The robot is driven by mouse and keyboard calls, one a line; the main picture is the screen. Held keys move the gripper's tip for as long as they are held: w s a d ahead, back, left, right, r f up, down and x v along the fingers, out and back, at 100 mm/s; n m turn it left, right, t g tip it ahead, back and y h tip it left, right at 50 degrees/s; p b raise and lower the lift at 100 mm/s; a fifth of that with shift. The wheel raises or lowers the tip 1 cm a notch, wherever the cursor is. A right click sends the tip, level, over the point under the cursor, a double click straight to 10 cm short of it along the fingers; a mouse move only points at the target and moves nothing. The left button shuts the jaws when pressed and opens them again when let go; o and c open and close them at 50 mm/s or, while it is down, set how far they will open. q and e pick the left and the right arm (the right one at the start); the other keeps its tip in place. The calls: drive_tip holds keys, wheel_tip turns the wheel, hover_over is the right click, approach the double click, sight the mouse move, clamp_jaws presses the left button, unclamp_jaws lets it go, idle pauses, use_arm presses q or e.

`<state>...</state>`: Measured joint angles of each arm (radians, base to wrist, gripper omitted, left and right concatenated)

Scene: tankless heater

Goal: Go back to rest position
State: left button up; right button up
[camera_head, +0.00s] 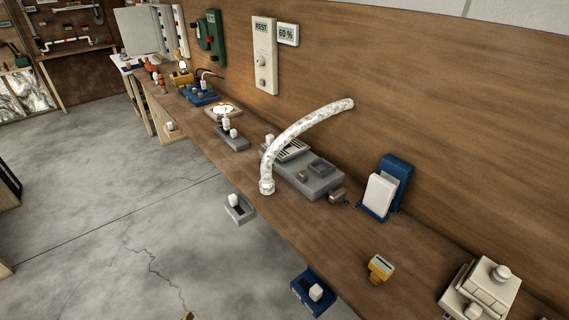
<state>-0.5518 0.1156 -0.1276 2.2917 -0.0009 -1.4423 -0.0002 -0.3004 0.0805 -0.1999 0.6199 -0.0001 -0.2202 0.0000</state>
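Neither of my grippers shows in the camera_head view, and neither arm can be made out. A cream panel labelled "REST" (263,56) is fixed to the wooden back wall, with a round knob and a small grey button below its label. A small display reading "60 %" (287,34) is mounted just to its right.
A long wooden bench (225,166) runs along the wall. A pale curved duct (290,139) arches over a grey device (312,174). A blue stand with a white block (386,187), a yellow device (380,268) and a cream device (481,287) stand to the right. A blue box (313,293) juts from the front edge. The concrete floor (90,230) is open.

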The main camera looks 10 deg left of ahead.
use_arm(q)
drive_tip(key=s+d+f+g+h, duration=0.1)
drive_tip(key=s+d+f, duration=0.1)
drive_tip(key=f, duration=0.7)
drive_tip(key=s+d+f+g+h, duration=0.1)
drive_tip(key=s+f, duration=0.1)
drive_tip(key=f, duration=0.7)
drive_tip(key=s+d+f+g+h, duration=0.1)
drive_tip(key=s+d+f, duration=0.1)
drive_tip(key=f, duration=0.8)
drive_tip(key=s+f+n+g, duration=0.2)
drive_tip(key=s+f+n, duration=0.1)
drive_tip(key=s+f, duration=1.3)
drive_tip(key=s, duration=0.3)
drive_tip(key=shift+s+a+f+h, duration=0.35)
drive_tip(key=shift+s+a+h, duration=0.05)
